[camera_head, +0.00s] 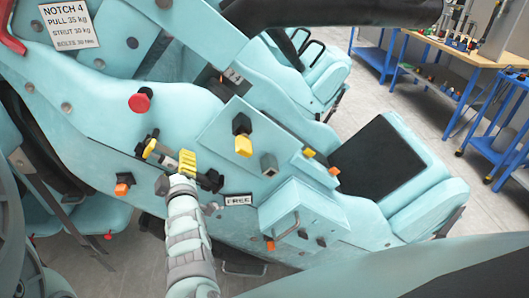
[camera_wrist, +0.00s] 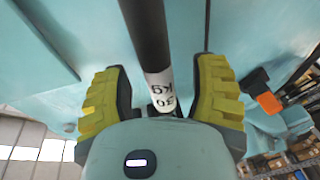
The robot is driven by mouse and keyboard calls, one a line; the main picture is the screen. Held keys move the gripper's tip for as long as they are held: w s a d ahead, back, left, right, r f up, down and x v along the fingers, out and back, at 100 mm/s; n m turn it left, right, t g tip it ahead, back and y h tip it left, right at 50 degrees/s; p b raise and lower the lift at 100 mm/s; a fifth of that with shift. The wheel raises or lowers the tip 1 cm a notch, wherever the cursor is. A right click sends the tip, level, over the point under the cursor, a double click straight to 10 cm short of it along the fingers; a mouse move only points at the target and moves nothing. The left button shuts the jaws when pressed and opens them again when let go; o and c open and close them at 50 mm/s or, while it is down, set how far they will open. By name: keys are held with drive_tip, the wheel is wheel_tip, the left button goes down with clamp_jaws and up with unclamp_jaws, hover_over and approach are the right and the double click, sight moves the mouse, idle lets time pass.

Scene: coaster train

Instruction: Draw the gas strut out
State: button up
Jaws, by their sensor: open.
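The gas strut (camera_wrist: 148,30) is a dark rod with a white band printed "30 kg" in the wrist view. It runs down from the top edge, between my fingers. In the head view my gripper (camera_head: 168,157) is at the pale blue side panel of the coaster car (camera_head: 85,140), and I cannot clearly make out the strut there. In the wrist view my gripper (camera_wrist: 160,88) is open, with one yellow ridged finger on each side of the strut and a gap on both sides. The strut's lower end is hidden behind my gripper's body.
A red knob (camera_head: 139,102), a yellow-ended block (camera_head: 243,146) and a "FREE" label (camera_head: 238,200) are on the panel near my gripper. A "NOTCH 4" sign (camera_head: 70,25) is at upper left. An orange-tipped part (camera_wrist: 268,102) is right of my fingers. Workbenches (camera_head: 465,57) stand at back right.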

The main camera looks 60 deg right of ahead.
drive_tip(key=shift+o, duration=0.4)
clamp_jaws()
idle(0.8)
